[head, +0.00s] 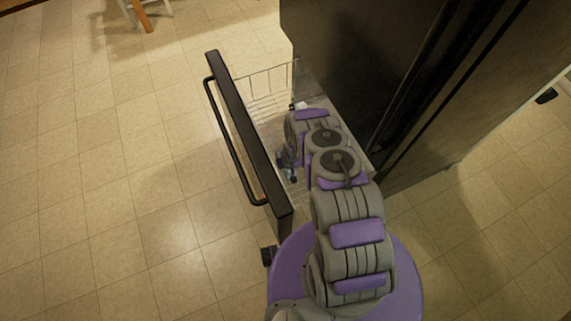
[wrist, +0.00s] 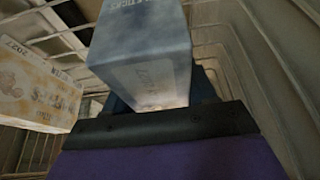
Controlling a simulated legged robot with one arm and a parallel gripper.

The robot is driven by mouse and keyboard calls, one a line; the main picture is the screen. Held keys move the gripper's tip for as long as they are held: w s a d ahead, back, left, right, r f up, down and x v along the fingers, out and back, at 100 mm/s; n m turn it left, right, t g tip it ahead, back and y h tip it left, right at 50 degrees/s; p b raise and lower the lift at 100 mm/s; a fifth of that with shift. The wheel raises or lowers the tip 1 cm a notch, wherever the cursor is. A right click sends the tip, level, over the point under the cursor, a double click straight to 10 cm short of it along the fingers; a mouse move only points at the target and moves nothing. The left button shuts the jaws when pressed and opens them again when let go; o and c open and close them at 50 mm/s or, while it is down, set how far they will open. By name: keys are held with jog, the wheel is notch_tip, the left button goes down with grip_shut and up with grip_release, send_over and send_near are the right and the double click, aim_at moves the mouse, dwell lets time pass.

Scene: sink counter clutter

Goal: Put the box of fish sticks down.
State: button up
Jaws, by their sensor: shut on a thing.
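The box of fish sticks (wrist: 142,55) is blue-grey, with faint lettering on its faces. It fills the upper middle of the wrist view, tilted, between the dark fingers of my gripper (wrist: 160,98). My gripper is shut on it. In the head view my gripper (head: 288,164) is down inside the open drawer, largely hidden by my arm. The box cannot be made out clearly there.
The pulled-out drawer has a wire basket (head: 268,84) and a black front with a handle (head: 233,130). A yellow-white box (wrist: 38,90) is left of the held box. Basket wires (wrist: 245,60) rise on the right. A dark fridge (head: 345,60) stands right of the drawer.

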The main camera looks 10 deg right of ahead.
jog(key=shift+a+f, duration=0.1)
jog(key=shift+f, duration=0.55)
jog(key=o, duration=1.3)
jog(key=shift+s+r, duration=0.1)
jog(key=shift+r, duration=0.05)
